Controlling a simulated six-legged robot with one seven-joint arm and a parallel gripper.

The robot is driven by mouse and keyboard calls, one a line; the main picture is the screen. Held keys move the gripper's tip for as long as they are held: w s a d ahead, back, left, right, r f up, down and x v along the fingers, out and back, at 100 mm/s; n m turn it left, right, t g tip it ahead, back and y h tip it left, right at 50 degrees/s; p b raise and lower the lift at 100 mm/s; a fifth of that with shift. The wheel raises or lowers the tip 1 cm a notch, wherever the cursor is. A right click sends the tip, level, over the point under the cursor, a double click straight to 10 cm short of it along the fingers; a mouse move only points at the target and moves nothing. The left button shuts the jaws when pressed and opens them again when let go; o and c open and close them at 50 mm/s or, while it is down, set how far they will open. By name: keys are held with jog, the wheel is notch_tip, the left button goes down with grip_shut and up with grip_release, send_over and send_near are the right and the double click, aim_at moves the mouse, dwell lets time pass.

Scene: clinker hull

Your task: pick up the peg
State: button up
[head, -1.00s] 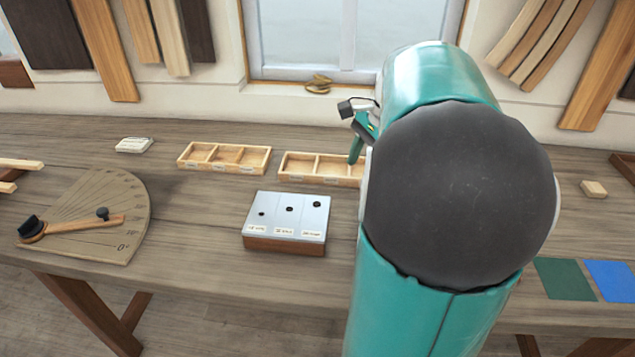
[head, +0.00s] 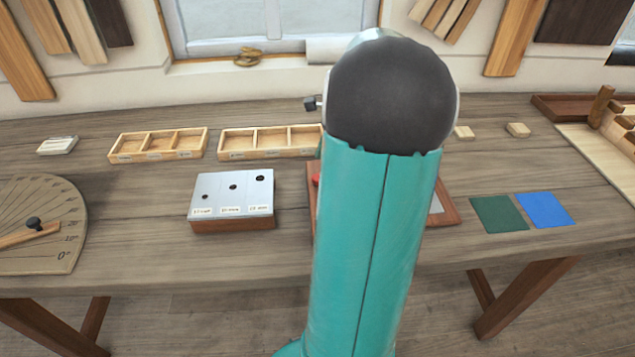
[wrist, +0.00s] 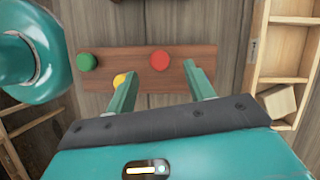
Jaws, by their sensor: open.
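I cannot identify a peg with certainty. In the wrist view, a brown wooden board (wrist: 200,53) carries a red round knob (wrist: 160,60), a yellow one (wrist: 120,79) and a green one (wrist: 87,61); whether these are peg tops is unclear. My gripper (wrist: 160,72) is open and empty, its two fingers reaching over the board with the red knob near the gap between them. In the head view, my arm hides the gripper and most of the board; a bit of the red knob (head: 316,180) shows. A block with three holes (head: 232,200) stands left of the arm.
Two compartment trays (head: 157,157) (head: 222,155) stand behind the block. A pale wooden piece (wrist: 280,103) sits in a compartment in the wrist view. Green (head: 499,227) and blue (head: 545,210) squares lie right. A protractor board (head: 40,245) lies left.

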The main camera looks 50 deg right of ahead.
aim_at(317, 177)
jog(key=x, duration=0.4)
jog(key=shift+a+f, duration=0.1)
jog(key=shift+f, duration=0.25)
jog(key=shift+c, duration=0.4)
jog(key=c, duration=1)
